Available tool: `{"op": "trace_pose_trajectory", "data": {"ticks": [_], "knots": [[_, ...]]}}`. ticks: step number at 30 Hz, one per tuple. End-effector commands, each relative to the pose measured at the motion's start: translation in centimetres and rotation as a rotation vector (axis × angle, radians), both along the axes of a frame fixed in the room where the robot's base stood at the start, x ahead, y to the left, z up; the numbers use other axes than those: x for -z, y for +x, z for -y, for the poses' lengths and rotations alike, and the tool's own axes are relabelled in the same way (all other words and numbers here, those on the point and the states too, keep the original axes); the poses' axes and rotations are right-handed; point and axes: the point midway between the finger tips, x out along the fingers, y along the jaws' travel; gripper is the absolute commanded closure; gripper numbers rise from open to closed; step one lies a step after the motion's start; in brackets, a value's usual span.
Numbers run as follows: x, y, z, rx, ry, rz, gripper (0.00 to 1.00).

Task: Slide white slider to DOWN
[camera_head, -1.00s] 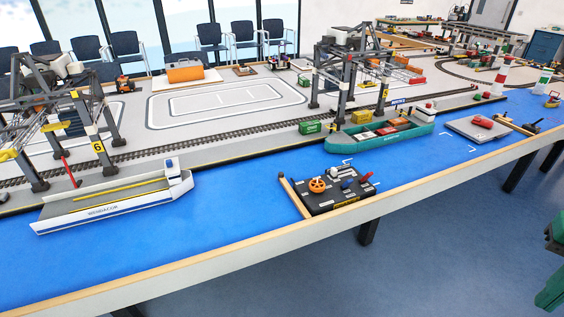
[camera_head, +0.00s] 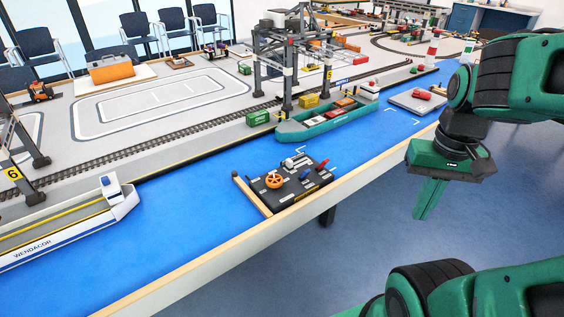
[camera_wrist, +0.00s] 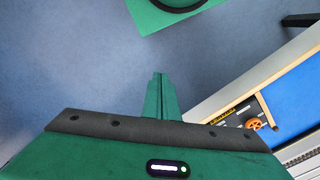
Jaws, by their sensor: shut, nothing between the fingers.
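A black control panel (camera_head: 287,191) lies on the blue table top near its front edge. It carries an orange handwheel (camera_head: 274,180), a red lever (camera_head: 322,166), and a small white part (camera_head: 296,161) at its back that may be the white slider; its setting is too small to read. My gripper (camera_head: 424,214) is shut and empty, hanging over the floor in front of the table, to the right of the panel and apart from it. In the wrist view my gripper (camera_wrist: 158,78) points over the floor. Part of the panel (camera_wrist: 230,118) shows at the right there.
The wooden table edge (camera_head: 222,247) runs between my gripper and the panel. A teal ship (camera_head: 318,124) lies behind the panel, under a gantry crane (camera_head: 289,60). A white ship (camera_head: 70,225) is at the left. Blue surface around the panel is mostly clear.

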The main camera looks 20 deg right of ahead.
Motion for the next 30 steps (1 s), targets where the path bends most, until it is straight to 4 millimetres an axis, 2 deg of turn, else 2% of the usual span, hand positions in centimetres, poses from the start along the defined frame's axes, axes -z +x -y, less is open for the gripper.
{"op": "trace_pose_trajectory", "data": {"ticks": [2, 5, 8, 11, 14, 17, 21, 24, 27, 30], "knots": [[0.0, 1.2, 0.1, -0.021, -0.024, 0.004, 1.00], [0.2, 4.3, -0.6, -0.073, -0.076, 0.010, 1.00], [0.5, 8.7, -1.3, -0.148, -0.149, 0.032, 1.00], [1.0, 13.6, -2.8, -0.233, -0.230, 0.065, 1.00], [1.6, 18.3, -5.4, -0.325, -0.306, 0.110, 1.00], [2.3, 22.7, -8.9, -0.422, -0.376, 0.165, 1.00], [3.4, 27.5, -15.0, -0.554, -0.457, 0.251, 1.00], [4.1, 29.8, -19.0, -0.632, -0.496, 0.306, 1.00], [4.6, 31.1, -22.0, -0.685, -0.522, 0.349, 1.00], [5.0, 31.8, -23.9, -0.717, -0.535, 0.376, 1.00]]}}
